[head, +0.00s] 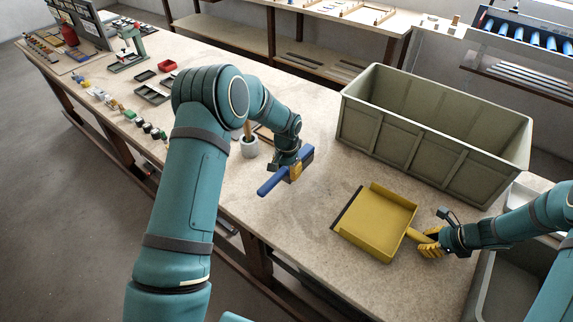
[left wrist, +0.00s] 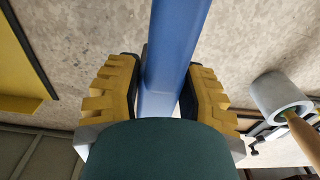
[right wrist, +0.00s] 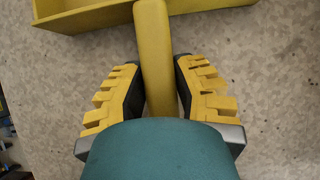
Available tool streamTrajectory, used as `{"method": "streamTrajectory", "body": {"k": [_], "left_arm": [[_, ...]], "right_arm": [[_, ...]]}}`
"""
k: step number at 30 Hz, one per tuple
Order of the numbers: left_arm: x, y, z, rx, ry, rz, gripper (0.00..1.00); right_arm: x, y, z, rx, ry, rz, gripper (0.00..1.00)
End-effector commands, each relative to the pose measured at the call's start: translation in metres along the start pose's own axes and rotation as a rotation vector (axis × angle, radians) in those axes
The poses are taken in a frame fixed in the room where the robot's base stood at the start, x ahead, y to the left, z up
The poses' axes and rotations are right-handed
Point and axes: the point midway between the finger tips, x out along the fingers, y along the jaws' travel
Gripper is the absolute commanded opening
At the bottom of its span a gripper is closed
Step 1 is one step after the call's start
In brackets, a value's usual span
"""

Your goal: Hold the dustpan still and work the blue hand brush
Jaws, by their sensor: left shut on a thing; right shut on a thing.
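The blue hand brush (head: 272,183) is in the middle of the head view, above or at the bench top. My left gripper (head: 295,171) is shut on it; in the left wrist view the blue brush (left wrist: 172,60) runs between the yellow fingers. The bristles are not clearly visible. The yellow dustpan (head: 377,221) lies on the bench with its dark lip toward the left. My right gripper (head: 428,243) is shut on its handle, and the handle (right wrist: 156,60) shows between the fingers in the right wrist view. The brush and dustpan are apart.
A large grey-green crate (head: 405,149) stands behind the dustpan. A pale cup (head: 249,148) with a wooden-handled tool stands left of the brush. Small parts and trays (head: 152,94) lie further left. Bare bench top (head: 310,215) lies between brush and dustpan.

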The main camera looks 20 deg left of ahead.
Motion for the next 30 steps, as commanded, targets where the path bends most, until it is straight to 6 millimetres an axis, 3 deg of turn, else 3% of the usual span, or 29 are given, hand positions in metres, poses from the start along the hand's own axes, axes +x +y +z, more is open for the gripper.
{"method": "streamTrajectory", "body": {"k": [30], "left_arm": [[0.014,-0.001,0.000,-0.001,0.000,0.000,0.13]], "right_arm": [[0.000,0.000,0.000,0.000,0.001,0.000,0.03]]}}
